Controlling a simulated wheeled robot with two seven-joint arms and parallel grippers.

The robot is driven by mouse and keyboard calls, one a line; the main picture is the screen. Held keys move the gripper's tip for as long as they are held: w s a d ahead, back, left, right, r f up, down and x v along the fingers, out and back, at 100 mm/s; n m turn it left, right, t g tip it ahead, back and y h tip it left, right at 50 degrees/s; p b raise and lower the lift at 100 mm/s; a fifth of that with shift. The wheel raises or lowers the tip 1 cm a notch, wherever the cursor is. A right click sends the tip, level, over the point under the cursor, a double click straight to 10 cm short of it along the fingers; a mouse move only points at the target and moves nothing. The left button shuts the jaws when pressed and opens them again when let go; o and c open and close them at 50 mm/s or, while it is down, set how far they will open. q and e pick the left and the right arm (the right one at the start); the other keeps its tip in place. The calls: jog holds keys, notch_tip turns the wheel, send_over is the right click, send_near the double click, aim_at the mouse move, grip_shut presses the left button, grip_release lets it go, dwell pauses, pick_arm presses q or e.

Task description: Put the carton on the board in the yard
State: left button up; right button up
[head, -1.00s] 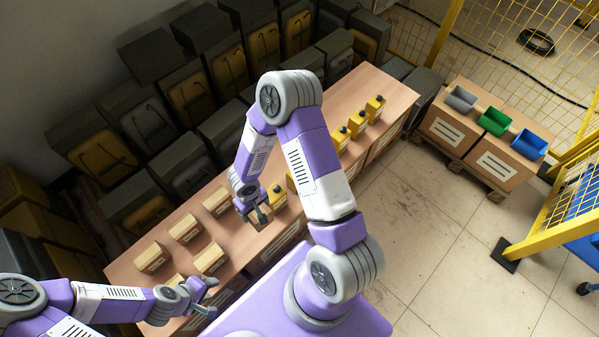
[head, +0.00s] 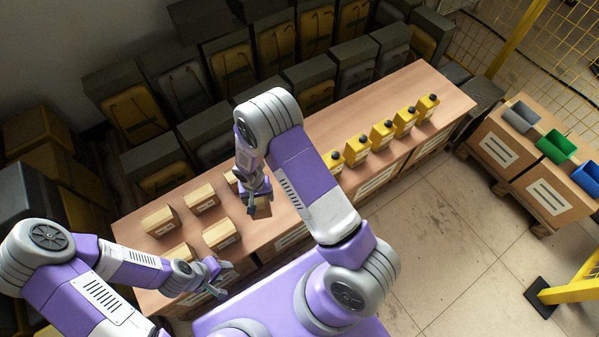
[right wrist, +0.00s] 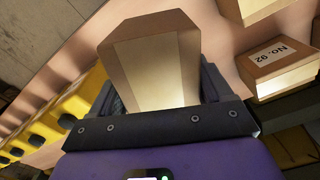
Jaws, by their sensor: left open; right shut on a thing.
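My right gripper (head: 258,200) is shut on a small tan carton (right wrist: 150,65). In the right wrist view the carton stands between the two dark fingers; in the head view it is partly hidden by my arm. It is over the front part of a long wooden top (head: 330,115), which could be the board; I cannot tell whether the carton touches it. Other similar cartons sit on this top, to the left of the held one (head: 200,197). My left gripper (head: 215,278) is open and empty, near the front left edge of the top.
A row of yellow blocks with black knobs (head: 382,135) stands right of the held carton. Grey (head: 521,117), green (head: 556,147) and blue (head: 588,180) bins sit on boxes at the right. Dark cases (head: 245,70) line the back. A carton labelled No. 92 (right wrist: 280,65) lies near the held one.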

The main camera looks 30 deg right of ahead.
notch_tip(320, 180, down, 10)
jog(key=b, duration=0.3)
dwell(0.4)
jog(key=o, duration=1.2)
jog(key=shift+o, duration=0.2)
